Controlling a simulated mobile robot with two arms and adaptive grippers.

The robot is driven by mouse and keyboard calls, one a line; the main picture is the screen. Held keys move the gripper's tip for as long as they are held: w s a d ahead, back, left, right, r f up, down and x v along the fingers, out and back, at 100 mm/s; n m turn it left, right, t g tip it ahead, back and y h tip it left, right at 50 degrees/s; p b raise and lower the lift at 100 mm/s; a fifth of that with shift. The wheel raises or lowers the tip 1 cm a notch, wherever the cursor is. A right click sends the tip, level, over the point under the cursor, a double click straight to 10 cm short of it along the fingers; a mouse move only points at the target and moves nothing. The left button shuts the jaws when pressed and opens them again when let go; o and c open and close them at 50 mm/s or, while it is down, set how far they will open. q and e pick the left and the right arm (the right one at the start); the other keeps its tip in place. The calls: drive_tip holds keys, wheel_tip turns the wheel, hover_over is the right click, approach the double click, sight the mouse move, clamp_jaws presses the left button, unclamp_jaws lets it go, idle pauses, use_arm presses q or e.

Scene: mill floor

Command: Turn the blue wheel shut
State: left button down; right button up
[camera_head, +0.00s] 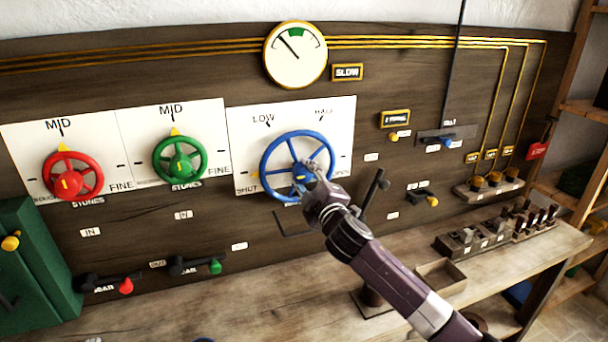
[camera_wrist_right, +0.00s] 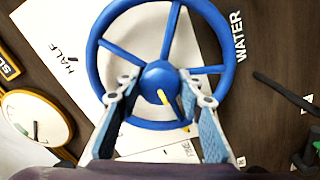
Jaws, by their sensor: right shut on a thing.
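The blue wheel (camera_head: 264,168) is mounted on a white plate on the dark wooden panel. LOW, HALF and SHUT marks show around it. My right gripper (camera_head: 304,174) is at the hub of the wheel, coming from the lower right. In the right wrist view the wheel (camera_wrist_right: 158,72) fills the upper middle. The two fingers of the gripper (camera_wrist_right: 160,88) lie on either side of its hub, shut on it. A yellow stripe shows on the hub between them. The exact wheel angle is hard to read. My left gripper is not in view.
A red wheel (camera_head: 73,184) and a green wheel (camera_head: 180,159) are to the left. A round gauge (camera_head: 295,55) hangs above, its needle left of the green band. A black lever (camera_head: 375,190) stands right of my gripper. A wooden bench (camera_head: 290,295) runs below.

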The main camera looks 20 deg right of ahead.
drive_tip(key=o, duration=1.2)
drive_tip(key=shift+c, duration=0.2)
drive_tip(key=s, duration=1.2)
drive_tip(key=shift+d, duration=0.15)
drive_tip(key=shift+f, duration=0.1)
